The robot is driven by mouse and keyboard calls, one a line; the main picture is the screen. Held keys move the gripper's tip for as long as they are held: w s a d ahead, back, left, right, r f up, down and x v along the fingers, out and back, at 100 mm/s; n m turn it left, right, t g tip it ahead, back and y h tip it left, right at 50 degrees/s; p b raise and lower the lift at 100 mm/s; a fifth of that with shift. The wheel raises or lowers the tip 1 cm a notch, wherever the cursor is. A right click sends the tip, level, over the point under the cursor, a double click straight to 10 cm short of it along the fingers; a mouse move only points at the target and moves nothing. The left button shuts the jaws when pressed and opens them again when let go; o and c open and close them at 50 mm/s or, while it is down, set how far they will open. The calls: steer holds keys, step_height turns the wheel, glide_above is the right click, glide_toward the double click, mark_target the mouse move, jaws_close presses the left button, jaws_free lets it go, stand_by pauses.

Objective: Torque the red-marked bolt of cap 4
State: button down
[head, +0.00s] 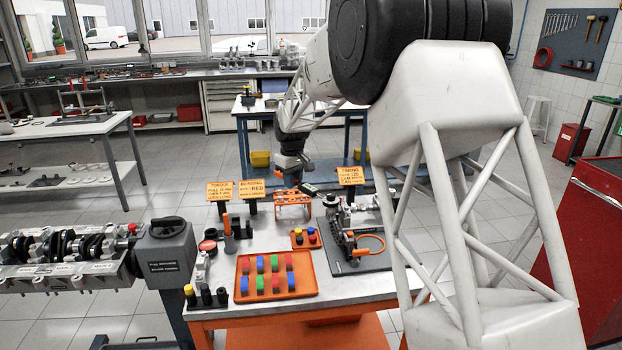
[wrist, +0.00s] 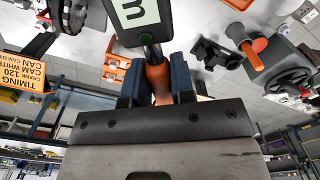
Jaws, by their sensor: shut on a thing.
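My gripper (head: 291,165) is above the back of the work table. In the wrist view its blue-padded fingers (wrist: 157,90) are shut on the orange handle (wrist: 158,80) of a tool with a dark head and a pale display (wrist: 135,12). The tool looks like a digital torque wrench; its head (head: 308,188) also shows in the head view, clear of the table top. The engine block (head: 75,275) with crankshaft and bearing caps lies at the left, well away from my gripper. A red spot (head: 132,228) shows near its right end; I cannot tell which cap it belongs to.
A grey box (head: 165,252) with a handwheel stands at the block's right end. An orange tray (head: 308,290) of coloured blocks, an orange rack (head: 292,200), sockets (head: 206,295), signs (head: 251,188) and an assembly on a dark mat (head: 345,262) occupy the table.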

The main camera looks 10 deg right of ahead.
steer(key=s+a+f+n, duration=0.1)
steer(key=s+a+n, duration=0.1)
steer(key=a+n, duration=0.95)
steer(key=s+a+f+n, duration=0.15)
steer(key=a+n, duration=0.55)
steer(key=a, duration=1)
steer(key=s+a+n, duration=0.4)
steer(key=a+n, duration=0.1)
steer(key=a, duration=0.3)
steer(key=s+a+f+n, duration=0.1)
steer(key=s+a+n, duration=0.3)
steer(key=a+n, duration=0.2)
steer(key=s+a+f+n, duration=0.1)
steer(key=s+a+n, duration=0.4)
steer(key=a, duration=0.5)
steer(key=shift+a+f+n, duration=0.15)
steer(key=shift+a+n, duration=0.1)
steer(key=shift+n, duration=0.3)
steer(key=shift+s, duration=0.1)
steer(key=shift+f, duration=3.55)
